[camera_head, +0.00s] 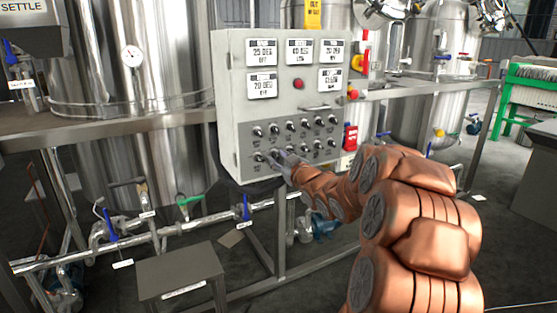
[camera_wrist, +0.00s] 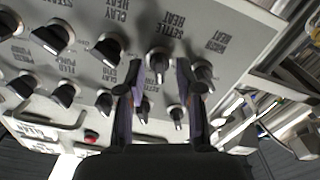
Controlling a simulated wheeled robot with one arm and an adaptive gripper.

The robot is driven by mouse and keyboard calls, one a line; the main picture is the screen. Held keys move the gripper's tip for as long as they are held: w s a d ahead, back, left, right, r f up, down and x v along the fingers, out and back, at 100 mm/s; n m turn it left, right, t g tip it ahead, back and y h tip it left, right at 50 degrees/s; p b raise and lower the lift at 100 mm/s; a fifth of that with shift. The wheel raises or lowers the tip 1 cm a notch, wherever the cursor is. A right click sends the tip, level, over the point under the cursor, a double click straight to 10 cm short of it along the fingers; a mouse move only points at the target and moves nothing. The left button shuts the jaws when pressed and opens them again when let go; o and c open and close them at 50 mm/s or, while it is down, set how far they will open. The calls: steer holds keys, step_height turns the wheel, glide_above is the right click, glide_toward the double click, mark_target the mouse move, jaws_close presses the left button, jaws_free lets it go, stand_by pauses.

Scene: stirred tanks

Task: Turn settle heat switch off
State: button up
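The settle heat switch (camera_wrist: 158,62) is a black knob with a pale pointer mark in the wrist view, beside the label "SETTLE HEAT" on the grey control panel (camera_wrist: 250,50). Its pointer end faces down in that picture. My gripper (camera_wrist: 160,80) is open, with one finger on each side of this knob and a gap to each. In the head view my gripper (camera_head: 278,157) is at the bottom knob row of the control panel (camera_head: 228,110), near its left end. There the gripper covers part of that row, and I cannot pick out the settle heat switch.
Neighbouring knobs, clay heat (camera_wrist: 107,48) and another heat knob (camera_wrist: 202,75), sit close to either side of the fingers. A red button (camera_head: 298,84) and gauge labels are higher on the panel. A steel tank (camera_head: 150,60) and pipes with blue valve handles stand left.

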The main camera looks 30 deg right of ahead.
steer(key=shift+w, duration=0.4)
jaws_close()
steer(key=shift+f, duration=0.1)
steer(key=n+b, duration=0.3)
steer(key=n, duration=0.1)
steer(key=shift+d+f, duration=0.1)
steer(key=shift+n+b, duration=0.85)
steer(key=shift+n, duration=1.25)
